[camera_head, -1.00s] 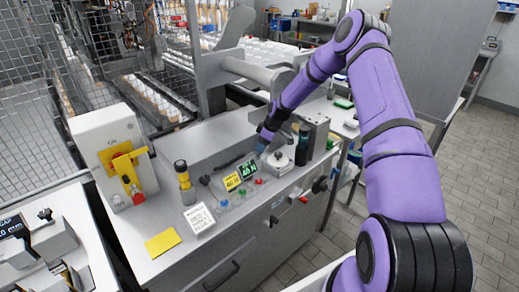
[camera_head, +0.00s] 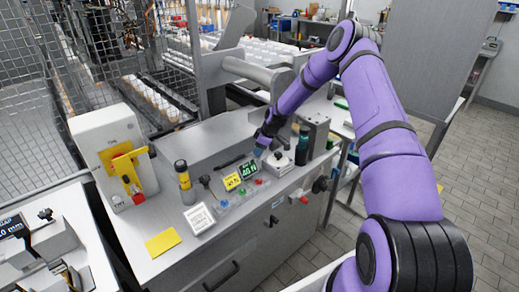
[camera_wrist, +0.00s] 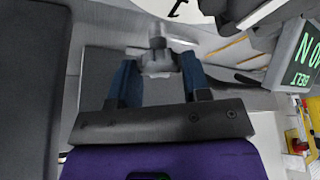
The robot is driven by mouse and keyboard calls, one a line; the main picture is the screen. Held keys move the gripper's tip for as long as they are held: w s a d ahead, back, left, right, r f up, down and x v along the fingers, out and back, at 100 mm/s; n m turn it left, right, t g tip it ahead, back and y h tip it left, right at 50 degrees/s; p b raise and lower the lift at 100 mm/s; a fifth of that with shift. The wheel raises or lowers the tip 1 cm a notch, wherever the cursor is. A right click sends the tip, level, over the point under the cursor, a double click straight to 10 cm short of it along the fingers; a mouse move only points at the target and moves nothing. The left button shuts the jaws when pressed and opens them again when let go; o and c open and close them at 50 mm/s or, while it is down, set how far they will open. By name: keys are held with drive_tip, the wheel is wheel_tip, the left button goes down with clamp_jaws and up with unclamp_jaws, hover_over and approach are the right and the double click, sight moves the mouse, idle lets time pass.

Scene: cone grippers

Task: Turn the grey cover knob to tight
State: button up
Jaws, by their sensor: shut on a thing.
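The grey cover knob (camera_wrist: 158,63) shows in the wrist view between the two dark blue fingers of my gripper (camera_wrist: 160,72), which are shut on it. In the head view my gripper (camera_head: 262,146) is low over the bench top, at the left of a pale grey block (camera_head: 279,164). The knob cannot be made out there behind my gripper. Its marking for tight cannot be read in either view.
The green display (camera_head: 249,169) and yellow display (camera_head: 232,181) stand close to my gripper; the green one fills the wrist view's right edge (camera_wrist: 297,55). A dark bottle (camera_head: 302,146) stands at the right. A black-and-yellow post (camera_head: 183,177) stands at the left.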

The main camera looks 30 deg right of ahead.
drive_tip(key=m+h, duration=0.1)
drive_tip(key=m, duration=0.2)
drive_tip(key=shift+a+m+t, duration=0.15)
drive_tip(key=shift+m+t, duration=0.25)
drive_tip(key=m+h, duration=0.1)
drive_tip(key=m, duration=0.3)
drive_tip(key=shift+a+m+t+h, duration=0.15)
drive_tip(key=shift+m+t+h, duration=0.15)
drive_tip(key=shift+t+h, duration=0.1)
drive_tip(key=m+h, duration=0.1)
drive_tip(key=m, duration=0.3)
drive_tip(key=shift+a+h, duration=0.1)
drive_tip(key=shift+h, duration=0.3)
drive_tip(key=shift+m+g+h, duration=0.5)
drive_tip(key=shift+m+h, duration=0.1)
drive_tip(key=shift+m, duration=1.4)
drive_tip(key=o, duration=0.9)
drive_tip(key=shift+r, duration=0.15)
